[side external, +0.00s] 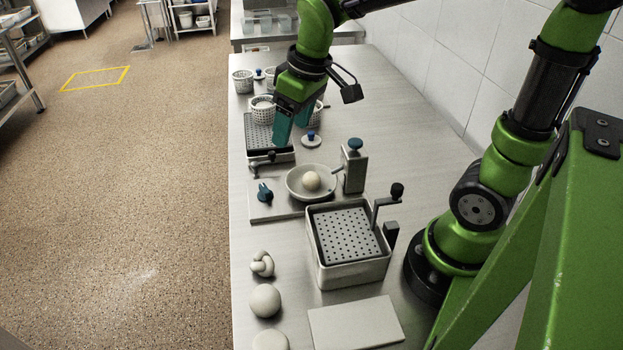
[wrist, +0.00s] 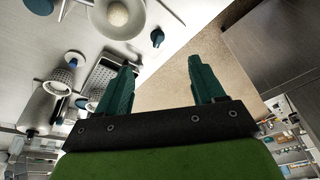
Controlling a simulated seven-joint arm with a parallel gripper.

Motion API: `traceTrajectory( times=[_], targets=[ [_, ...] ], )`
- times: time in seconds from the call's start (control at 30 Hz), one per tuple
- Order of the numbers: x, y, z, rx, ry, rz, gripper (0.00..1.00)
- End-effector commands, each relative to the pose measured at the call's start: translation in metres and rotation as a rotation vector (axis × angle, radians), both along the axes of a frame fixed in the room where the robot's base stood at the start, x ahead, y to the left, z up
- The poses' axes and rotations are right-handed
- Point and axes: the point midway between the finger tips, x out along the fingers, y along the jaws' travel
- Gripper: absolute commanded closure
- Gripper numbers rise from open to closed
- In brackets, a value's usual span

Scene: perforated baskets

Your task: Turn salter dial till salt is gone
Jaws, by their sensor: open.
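A grey unit has a flat base plate (side external: 259,213), a shallow bowl (side external: 293,186) with a pale ball (side external: 312,181) in it, and a post (side external: 354,174) topped by a blue knob (side external: 355,145). A dark blue dial (side external: 265,192) sits on the plate left of the bowl. I cannot tell which knob is the salter dial, and I make out no loose salt. The bowl also shows at the top of the wrist view (wrist: 101,21). My gripper (side external: 292,128) is open and empty, above the counter behind the bowl, near a perforated tray, apart from the dial.
A perforated tray (side external: 259,133) and small perforated baskets (side external: 243,82) stand behind the unit. A perforated square basin (side external: 347,272) with a crank stands in front. Pale dough pieces (side external: 265,300) and a white board (side external: 356,323) lie nearer. The wall is on the right.

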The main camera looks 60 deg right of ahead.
Motion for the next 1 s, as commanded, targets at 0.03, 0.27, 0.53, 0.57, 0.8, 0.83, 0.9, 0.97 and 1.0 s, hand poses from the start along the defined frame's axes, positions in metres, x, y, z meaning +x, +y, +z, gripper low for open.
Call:
traceTrajectory(
  times=[0.03, 0.27, 0.53, 0.57, 0.8, 0.83, 0.9, 0.97, 1.0],
  targets=[
    [0.016, 0.002, -0.008, -0.028, 0.047, 0.101, 0.32],
    [0.074, 0.007, -0.029, -0.123, 0.181, 0.648, 0.32],
    [0.085, 0.006, -0.015, -0.182, 0.195, 0.986, 0.32],
    [0.085, 0.006, -0.016, -0.183, 0.196, 0.999, 0.32],
    [0.084, 0.006, -0.041, -0.182, 0.197, 1.017, 0.32],
    [0.084, 0.006, -0.047, -0.181, 0.198, 1.017, 0.32],
    [0.084, 0.006, -0.063, -0.18, 0.199, 1.016, 0.32],
    [0.083, 0.006, -0.076, -0.179, 0.198, 1.016, 0.32],
    [0.084, 0.006, -0.085, -0.18, 0.198, 1.016, 0.32]
  ],
)
